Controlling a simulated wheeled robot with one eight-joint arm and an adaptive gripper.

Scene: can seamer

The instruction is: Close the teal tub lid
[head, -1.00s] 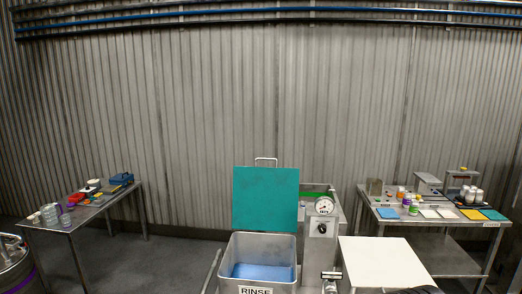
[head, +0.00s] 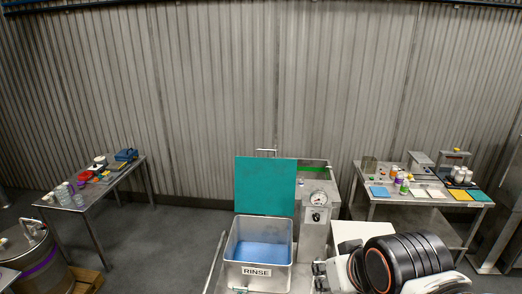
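The teal lid (head: 265,186) stands upright at the back of the metal rinse tub (head: 231,243), so the tub is open. A metal handle (head: 266,152) shows along the lid's top edge. The tub has blue inside and a RINSE label on its front. Part of my own arm, black and white, shows at the lower right, to the right of the tub. My gripper cannot be made out in the head view.
A machine with a round gauge (head: 318,198) stands right beside the tub. A table (head: 404,215) with bottles and coloured squares is at the right. Another table (head: 90,196) with cups is at the left. A metal drum (head: 33,255) stands at the lower left.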

